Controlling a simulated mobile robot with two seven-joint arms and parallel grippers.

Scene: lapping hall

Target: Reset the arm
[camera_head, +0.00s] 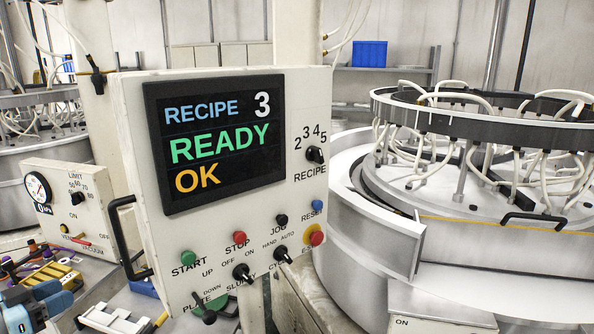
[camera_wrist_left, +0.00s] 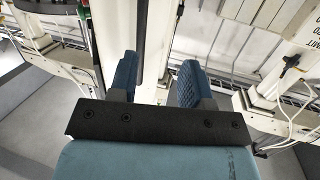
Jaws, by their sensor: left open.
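My left gripper (camera_head: 46,297) is at the lower left edge of the head view, over the bench and left of the control panel (camera_head: 130,150). In the left wrist view its two blue ribbed fingers (camera_wrist_left: 158,84) stand apart with nothing between them. The panel's screen (camera_head: 215,143) reads RECIPE 3, READY, OK. Below it are a green START button (camera_head: 188,258), a red STOP button (camera_head: 240,238), a blue RESET button (camera_head: 317,205) and a red emergency button (camera_head: 316,238). The left gripper touches none of them. My right gripper is in neither view.
A black handle (camera_head: 125,238) juts from the panel's left side. A gauge box (camera_head: 75,205) and a yellow tray (camera_head: 55,282) are on the left. A large round lapping machine (camera_head: 470,170) with white hoses fills the right. A blue bin (camera_head: 369,54) is on a back shelf.

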